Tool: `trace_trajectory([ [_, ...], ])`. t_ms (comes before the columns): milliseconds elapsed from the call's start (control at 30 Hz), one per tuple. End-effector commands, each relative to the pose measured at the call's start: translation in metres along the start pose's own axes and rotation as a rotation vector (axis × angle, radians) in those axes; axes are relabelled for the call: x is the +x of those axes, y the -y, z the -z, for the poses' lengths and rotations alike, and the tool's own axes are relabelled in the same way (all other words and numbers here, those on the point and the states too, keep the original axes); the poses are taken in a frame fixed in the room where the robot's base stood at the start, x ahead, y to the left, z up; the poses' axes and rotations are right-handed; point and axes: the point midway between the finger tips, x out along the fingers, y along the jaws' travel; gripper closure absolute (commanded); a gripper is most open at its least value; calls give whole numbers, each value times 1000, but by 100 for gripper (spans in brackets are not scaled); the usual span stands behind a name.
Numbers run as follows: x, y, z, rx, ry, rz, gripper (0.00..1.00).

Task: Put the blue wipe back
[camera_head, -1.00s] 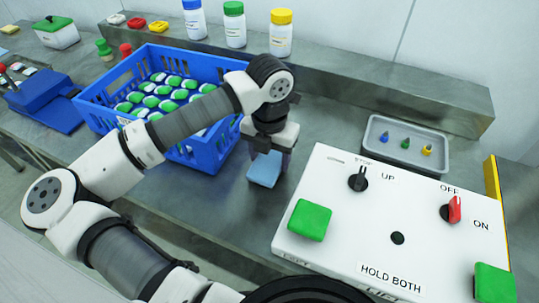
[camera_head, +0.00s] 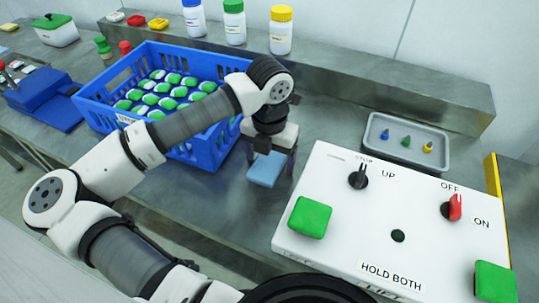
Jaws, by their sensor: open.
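The blue wipe (camera_head: 266,170) is a flat, light blue pad directly below my gripper (camera_head: 268,155), between the blue crate and the white control panel. My gripper points down, with its jaws open. The fingers reach down at the wipe's far edge and partly cover it. I cannot tell whether they touch the wipe or whether it lies flat on the metal bench.
A blue crate (camera_head: 203,151) of green-and-white items stands close left of my gripper. A white control panel (camera_head: 335,210) with knobs and green buttons is close right. A grey tray (camera_head: 378,157) with small coloured pieces lies behind it. Bottles, including a yellow-capped one (camera_head: 281,38), stand on the back ledge.

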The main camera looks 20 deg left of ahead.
Motion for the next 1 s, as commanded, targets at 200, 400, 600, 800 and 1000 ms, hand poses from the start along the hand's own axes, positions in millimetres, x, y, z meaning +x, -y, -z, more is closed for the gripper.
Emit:
trace_trajectory([
  [200,-20,-1,-1,-1,2,-4,19],
  [400,-65,0,-1,0,3,-4,19],
  [600,-103,0,-1,-1,1,-2,19],
  [800,-121,0,0,0,0,0,19],
  [1000,-123,0,0,1,-1,0,19],
])
